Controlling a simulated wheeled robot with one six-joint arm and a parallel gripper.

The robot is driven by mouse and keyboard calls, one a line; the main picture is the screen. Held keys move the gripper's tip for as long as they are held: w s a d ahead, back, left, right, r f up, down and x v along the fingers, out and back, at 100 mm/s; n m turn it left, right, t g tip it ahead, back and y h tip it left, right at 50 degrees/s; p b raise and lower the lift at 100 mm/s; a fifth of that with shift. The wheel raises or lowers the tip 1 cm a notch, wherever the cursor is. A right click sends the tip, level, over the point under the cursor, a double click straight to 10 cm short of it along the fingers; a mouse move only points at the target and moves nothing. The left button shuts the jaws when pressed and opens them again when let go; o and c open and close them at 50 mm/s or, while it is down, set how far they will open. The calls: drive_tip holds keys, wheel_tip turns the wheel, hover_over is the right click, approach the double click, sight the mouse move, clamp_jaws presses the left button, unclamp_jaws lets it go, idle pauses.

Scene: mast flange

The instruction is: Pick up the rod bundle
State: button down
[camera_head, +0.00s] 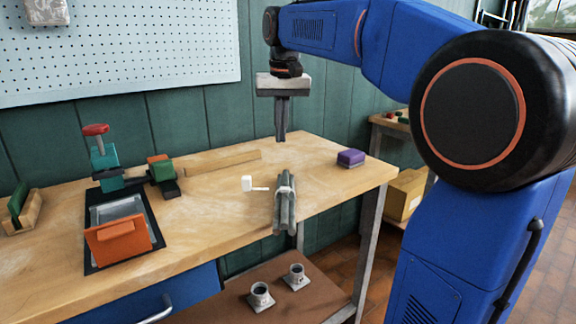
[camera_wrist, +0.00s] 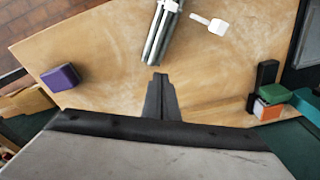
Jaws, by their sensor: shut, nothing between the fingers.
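The rod bundle (camera_head: 285,207) is a set of grey rods with a lighter band around it, lying on the wooden workbench near its front edge. In the wrist view the bundle (camera_wrist: 161,38) shows at the top, partly cut off by the frame. My gripper (camera_head: 282,138) hangs above the bench, pointing down, behind the bundle and apart from it. In the wrist view my gripper (camera_wrist: 160,78) has its fingers together with nothing between them, and the tips appear just short of the bundle's end.
A white mallet (camera_head: 248,184) lies close left of the bundle. A purple block (camera_head: 351,157) is to the right. The bench around the bundle is otherwise clear.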

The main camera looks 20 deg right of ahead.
sight(288, 172)
drive_tip(key=w+d+f+m+g, duration=0.1)
drive_tip(key=w+d+f+m, duration=0.15)
drive_tip(key=w+d, duration=0.4)
drive_tip(key=f, duration=0.6)
drive_tip(key=a+f, duration=0.1)
drive_tip(key=f, duration=0.2)
drive_tip(key=shift+f, duration=0.4)
drive_tip(key=shift+s+a+r, duration=0.15)
drive_tip(key=shift+s+a, duration=0.15)
drive_tip(key=shift+s, duration=0.25)
drive_tip(key=shift+s+a+r, duration=0.1)
drive_tip(key=shift+s+a, duration=0.2)
drive_tip(key=shift+s, duration=0.2)
drive_tip(key=shift+s+a, duration=0.3)
drive_tip(key=shift+s, duration=0.35)
drive_tip(key=shift+s, duration=0.1)
drive_tip(key=shift+s+a, duration=0.5)
drive_tip(key=shift+s, duration=0.35)
drive_tip(key=shift+s+a, duration=0.45)
drive_tip(key=shift+s, duration=0.4)
drive_tip(key=shift+w, duration=0.1)
